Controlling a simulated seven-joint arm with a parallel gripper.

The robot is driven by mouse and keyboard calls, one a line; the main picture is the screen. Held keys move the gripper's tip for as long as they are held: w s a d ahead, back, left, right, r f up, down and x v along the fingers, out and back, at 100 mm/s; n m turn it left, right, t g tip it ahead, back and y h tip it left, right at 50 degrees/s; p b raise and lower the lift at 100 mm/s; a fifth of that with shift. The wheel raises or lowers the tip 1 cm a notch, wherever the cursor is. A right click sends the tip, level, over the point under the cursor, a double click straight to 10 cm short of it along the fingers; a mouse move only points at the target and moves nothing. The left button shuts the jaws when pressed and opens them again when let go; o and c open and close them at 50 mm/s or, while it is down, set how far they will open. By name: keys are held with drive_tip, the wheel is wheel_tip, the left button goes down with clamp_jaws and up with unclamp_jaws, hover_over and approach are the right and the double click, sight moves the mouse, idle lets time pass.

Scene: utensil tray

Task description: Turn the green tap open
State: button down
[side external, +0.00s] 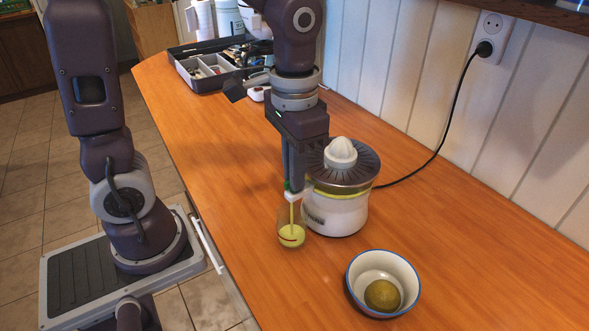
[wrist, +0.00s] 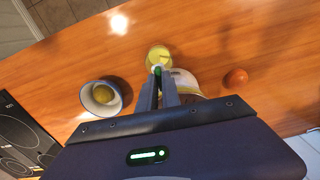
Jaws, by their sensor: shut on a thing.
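The green tap (side external: 287,186) sits on the front spout of a white citrus juicer (side external: 336,212). My gripper (side external: 291,182) points down at the spout, with its fingertips shut on the tap. In the wrist view a bit of the green tap (wrist: 158,69) shows between the fingertips (wrist: 158,76); most of it is hidden by them. A thin yellow stream (side external: 292,214) runs from the spout into a clear glass (side external: 291,236) below, which holds some yellow juice. In the wrist view the glass (wrist: 158,56) is just beyond the fingertips.
A white bowl (side external: 356,274) with a greenish fruit (side external: 382,295) stands at the front right. A grey tray (side external: 207,71) of utensils is at the back. A black cord (side external: 447,140) runs to the wall socket.

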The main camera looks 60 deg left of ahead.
drive_tip(key=shift+n, duration=0.8)
drive_tip(key=c, duration=1.5)
unclamp_jaws()
drive_tip(key=shift+c, duration=0.2)
wheel_tip(320, 180, up, 7)
drive_tip(key=shift+r, duration=0.1)
